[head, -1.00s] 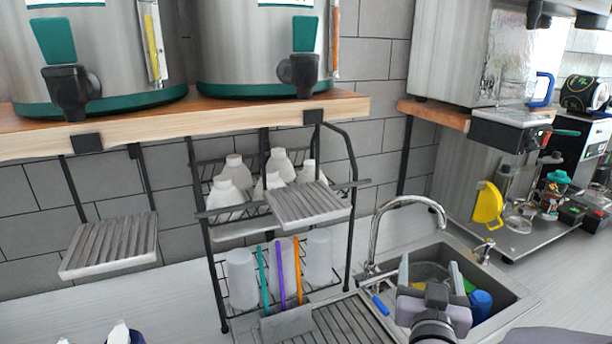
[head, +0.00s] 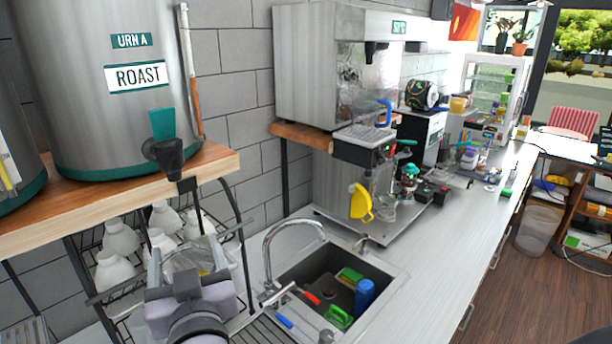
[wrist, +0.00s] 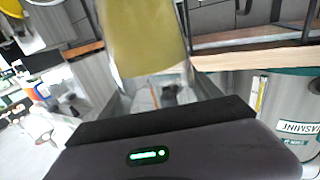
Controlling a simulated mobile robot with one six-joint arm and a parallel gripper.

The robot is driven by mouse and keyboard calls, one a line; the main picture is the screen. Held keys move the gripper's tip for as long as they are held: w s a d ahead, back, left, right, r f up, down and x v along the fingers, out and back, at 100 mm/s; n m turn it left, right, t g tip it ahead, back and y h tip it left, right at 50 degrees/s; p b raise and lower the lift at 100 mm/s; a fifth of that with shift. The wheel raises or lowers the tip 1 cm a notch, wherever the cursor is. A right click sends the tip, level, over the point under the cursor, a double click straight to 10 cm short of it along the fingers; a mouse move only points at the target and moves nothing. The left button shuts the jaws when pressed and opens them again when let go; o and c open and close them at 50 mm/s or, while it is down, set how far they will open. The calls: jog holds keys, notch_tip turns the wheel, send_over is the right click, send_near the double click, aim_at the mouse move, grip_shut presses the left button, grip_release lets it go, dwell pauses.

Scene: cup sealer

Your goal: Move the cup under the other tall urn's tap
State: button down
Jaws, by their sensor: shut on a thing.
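A see-through cup with a yellowish tint (head: 186,259) is held in my gripper (head: 190,268), in front of the bottle rack and below the shelf. In the wrist view the cup (wrist: 143,38) looks yellow and sits between the fingers. Urn A, labelled ROAST (head: 110,90), stands on the wooden shelf. Its black tap with a teal handle (head: 165,152) is above my gripper. The other urn (head: 22,165) is partly cut off at the left edge. A drip tray (head: 25,332) shows at the lower left. My gripper hides the area directly behind it.
The wooden shelf edge (head: 200,177) overhangs the rack with white bottles (head: 118,238). A sink (head: 340,285) with a curved faucet (head: 290,226) lies to the right. A coffee machine (head: 365,145) stands beyond it. The counter front right is clear.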

jog(key=f+p+x, duration=0.1)
jog(key=p+x, duration=0.3)
jog(key=x, duration=1.2)
jog(key=shift+c, duration=0.7)
grip_release()
jog(key=shift+w+f, duration=0.1)
jog(key=shift+d, duration=0.1)
